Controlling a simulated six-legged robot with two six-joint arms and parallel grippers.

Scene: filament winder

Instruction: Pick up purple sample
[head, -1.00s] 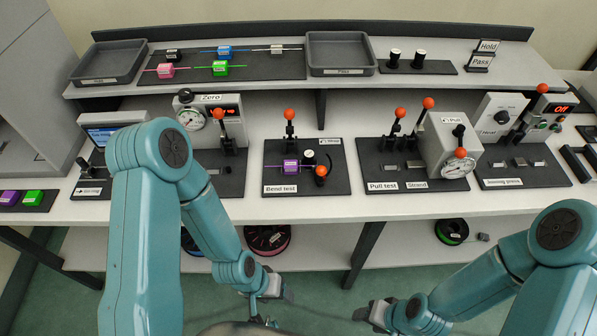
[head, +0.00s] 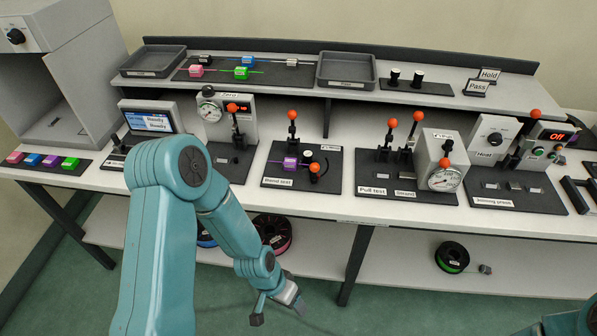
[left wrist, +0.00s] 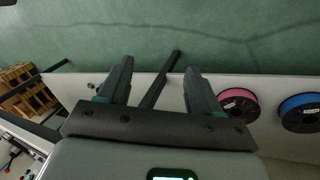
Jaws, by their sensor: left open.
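A purple sample (head: 291,163) sits on the dark Bend test plate (head: 272,181), near the middle of the bench in the head view. A second purple block (head: 51,161) sits in a row of coloured blocks on a dark strip at the far left. My left gripper (head: 278,304) is low in front of the bench, below the worktop and apart from both purple pieces. In the left wrist view its two fingers (left wrist: 158,82) are spread with nothing between them. Only a bit of my right arm shows at the bottom right, and its gripper is out of frame.
The Pull test plate (head: 376,191) with orange-knobbed levers stands right of the Bend test plate. Grey trays (head: 346,84) stand on the upper shelf. Spools, one pink (left wrist: 238,105) and one blue (left wrist: 298,112), lie on the lower shelf. The bench's front edge lies above my left gripper.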

